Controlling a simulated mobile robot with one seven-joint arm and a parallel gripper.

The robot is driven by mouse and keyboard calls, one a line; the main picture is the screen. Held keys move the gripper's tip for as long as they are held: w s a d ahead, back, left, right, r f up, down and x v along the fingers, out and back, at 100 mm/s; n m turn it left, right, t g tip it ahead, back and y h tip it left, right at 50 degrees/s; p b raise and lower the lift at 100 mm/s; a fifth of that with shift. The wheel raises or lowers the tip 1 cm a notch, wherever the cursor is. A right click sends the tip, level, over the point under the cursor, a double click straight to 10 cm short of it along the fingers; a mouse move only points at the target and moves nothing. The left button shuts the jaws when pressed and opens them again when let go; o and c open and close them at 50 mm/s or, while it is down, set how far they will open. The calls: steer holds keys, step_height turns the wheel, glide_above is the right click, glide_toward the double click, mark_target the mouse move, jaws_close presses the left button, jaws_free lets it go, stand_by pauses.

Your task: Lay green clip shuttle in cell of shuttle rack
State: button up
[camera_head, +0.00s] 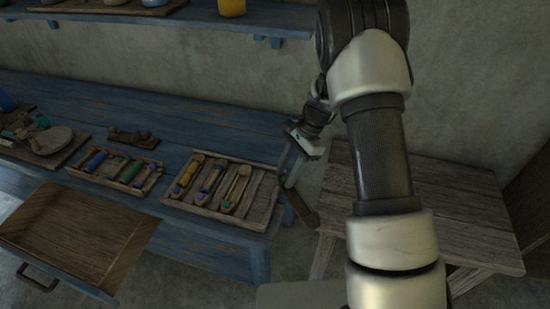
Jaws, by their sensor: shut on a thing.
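The shuttle rack (203,214) is a shallow wooden tray at the front right of the blue bench. Several shuttles with yellow, grey and pale parts lie side by side in its left and middle cells. The cells at its right end look empty. My gripper (291,184) is just right of the rack, pointing down past the bench's right end. It is shut on a dark brown, elongated piece (302,208), which I take to be the green clip shuttle. The piece hangs tilted beside the rack's right side, apart from the cells. Its green clip cannot be made out.
An open drawer (75,240) juts out at front left. A wooden table (440,205) stands right. A blue shelf (170,20) hangs above.

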steer(key=w+a+r+m+t+b, duration=0.35)
steer(key=w+m, duration=0.25)
steer(key=m, duration=0.3)
steer(key=f+b, duration=0.1)
steer(key=f, duration=0.1)
steer(key=f+b, duration=0.4)
steer(key=f, duration=0.1)
steer(key=shift+w+a, duration=0.15)
steer(key=shift+a, duration=0.1)
steer(key=shift+f+b, duration=0.35)
steer(key=shift+f, duration=0.4)
steer(key=shift+f, duration=0.2)
